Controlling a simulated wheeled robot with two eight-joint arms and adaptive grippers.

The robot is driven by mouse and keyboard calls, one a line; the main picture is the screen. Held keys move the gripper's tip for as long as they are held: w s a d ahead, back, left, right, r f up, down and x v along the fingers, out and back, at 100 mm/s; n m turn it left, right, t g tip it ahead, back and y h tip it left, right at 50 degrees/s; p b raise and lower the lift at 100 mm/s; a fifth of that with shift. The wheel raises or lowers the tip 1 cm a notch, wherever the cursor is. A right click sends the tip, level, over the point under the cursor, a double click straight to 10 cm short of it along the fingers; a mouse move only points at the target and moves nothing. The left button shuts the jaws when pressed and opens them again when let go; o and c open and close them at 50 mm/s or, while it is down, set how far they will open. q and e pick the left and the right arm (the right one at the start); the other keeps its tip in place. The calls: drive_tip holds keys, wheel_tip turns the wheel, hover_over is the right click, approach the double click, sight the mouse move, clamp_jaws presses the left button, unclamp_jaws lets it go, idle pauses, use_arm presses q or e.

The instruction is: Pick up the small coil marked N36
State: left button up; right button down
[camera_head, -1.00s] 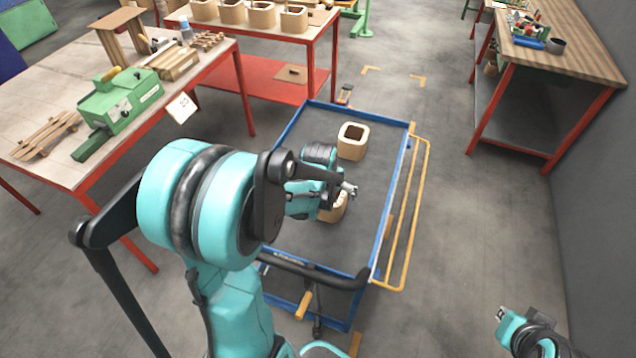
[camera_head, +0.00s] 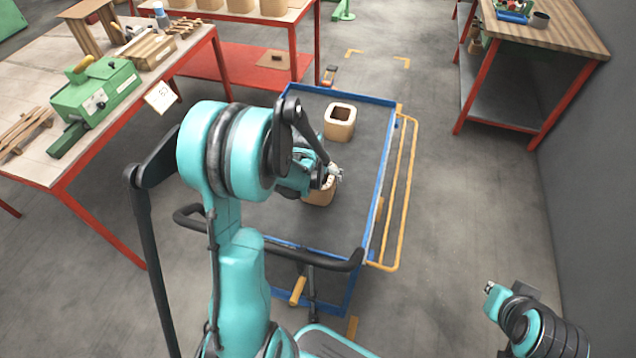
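Two small tan coils are on the cart's dark top. One coil (camera_head: 340,121) stands clear near the far edge, its square opening facing up. The other coil (camera_head: 320,194) is nearer, partly hidden by my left gripper (camera_head: 333,176). The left gripper is at the upper part of this nearer coil. Its fingers are too small and too covered to tell whether they are open or shut on the coil's wall. No N36 mark is readable on either coil. My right gripper (camera_head: 489,288) is over the floor at lower right, away from the coils; its finger state is unclear.
The blue-rimmed cart (camera_head: 377,190) has a yellow side rail (camera_head: 404,200) and a black handle (camera_head: 310,260). A workbench (camera_head: 100,120) with a green machine (camera_head: 97,95) stands left. Several larger coils stand on a back table. A wooden bench (camera_head: 545,45) stands right. Open floor lies right of the cart.

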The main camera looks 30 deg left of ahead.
use_arm(q)
drive_tip(key=c, duration=1.3)
drive_tip(key=shift+c, duration=0.3)
